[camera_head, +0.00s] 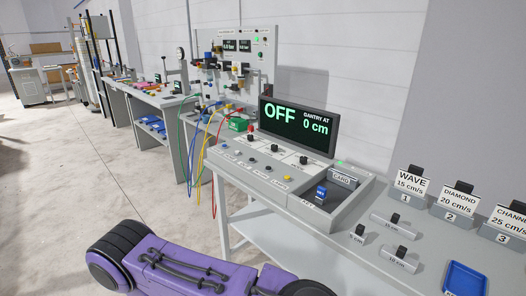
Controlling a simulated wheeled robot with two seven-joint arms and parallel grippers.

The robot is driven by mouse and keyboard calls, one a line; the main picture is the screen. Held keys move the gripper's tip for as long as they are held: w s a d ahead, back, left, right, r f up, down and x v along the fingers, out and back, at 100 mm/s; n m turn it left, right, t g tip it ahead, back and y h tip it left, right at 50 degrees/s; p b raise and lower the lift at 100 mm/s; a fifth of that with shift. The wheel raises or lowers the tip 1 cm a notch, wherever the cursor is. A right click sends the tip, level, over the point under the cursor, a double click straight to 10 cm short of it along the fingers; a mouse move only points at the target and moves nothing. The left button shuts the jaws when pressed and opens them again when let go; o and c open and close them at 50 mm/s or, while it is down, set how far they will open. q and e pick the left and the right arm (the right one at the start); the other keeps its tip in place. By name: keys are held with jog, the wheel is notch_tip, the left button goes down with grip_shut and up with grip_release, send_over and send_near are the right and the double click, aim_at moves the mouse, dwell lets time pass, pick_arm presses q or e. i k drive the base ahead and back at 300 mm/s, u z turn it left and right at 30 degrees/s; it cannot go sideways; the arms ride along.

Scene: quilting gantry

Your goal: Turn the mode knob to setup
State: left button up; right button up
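The grey control console (218,160) stands right of centre with a sloped panel. A black screen (299,127) on it reads OFF and GANTRY AT 0 cm. Several small dark knobs sit on the panel, among them one at the upper middle (250,147) and one to its right (303,160). Their labels are too small to read, so I cannot tell which is the mode knob or where it points. Neither of my grippers is in view; only a purple arm part of mine shows at the bottom, apart from the console.
A recessed tray (358,199) labelled CARD holds a blue item (320,193). A yellow button (287,178) is on the panel's front. Labelled cards, WAVE (411,181), DIAMOND and CHANNEL, stand at right above a blue tray (465,279). Coloured hoses (203,135) hang left of the console.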

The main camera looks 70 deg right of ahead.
aim_at(304, 159)
jog(key=i, duration=0.65)
jog(key=z, duration=3.2)
